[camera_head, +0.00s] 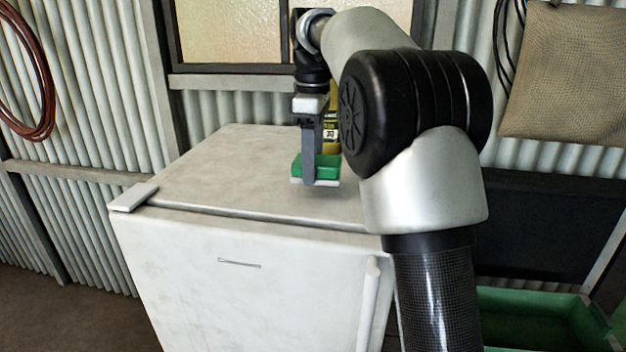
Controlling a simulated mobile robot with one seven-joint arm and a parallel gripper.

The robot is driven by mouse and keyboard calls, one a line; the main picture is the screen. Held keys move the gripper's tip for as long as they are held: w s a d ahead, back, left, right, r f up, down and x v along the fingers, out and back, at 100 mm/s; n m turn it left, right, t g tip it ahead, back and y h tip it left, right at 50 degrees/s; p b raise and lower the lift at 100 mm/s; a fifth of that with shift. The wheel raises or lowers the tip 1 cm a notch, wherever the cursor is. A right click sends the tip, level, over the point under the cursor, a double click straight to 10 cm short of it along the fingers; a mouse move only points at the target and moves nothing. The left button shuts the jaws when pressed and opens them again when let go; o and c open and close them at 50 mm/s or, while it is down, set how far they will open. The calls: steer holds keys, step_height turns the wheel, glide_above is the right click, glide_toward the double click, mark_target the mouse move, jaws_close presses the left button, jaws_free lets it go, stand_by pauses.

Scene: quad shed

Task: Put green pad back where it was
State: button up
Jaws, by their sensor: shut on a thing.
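The green pad (327,163) is a small block with a pale layer along its underside. My gripper (310,172) points down and is shut on the pad, with one grey finger in front of it. The pad is over the top of a white cabinet, which looks like a chest or fridge (240,180). A small shadow shows just below it, and I cannot tell whether it touches the top. My arm hides the right part of the cabinet top.
A yellow container (331,128) with a dark label stands behind the pad, partly hidden by my gripper and arm. A green crate (535,305) is at the lower right. A window (230,32) is behind the cabinet. The left of the cabinet top is clear.

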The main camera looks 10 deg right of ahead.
steer(key=shift+f, duration=1.6)
steer(key=shift+f, duration=0.15)
steer(key=o, duration=1)
steer(key=shift+o, duration=0.2)
step_height(320, 180, up, 12)
steer(key=p, duration=0.3)
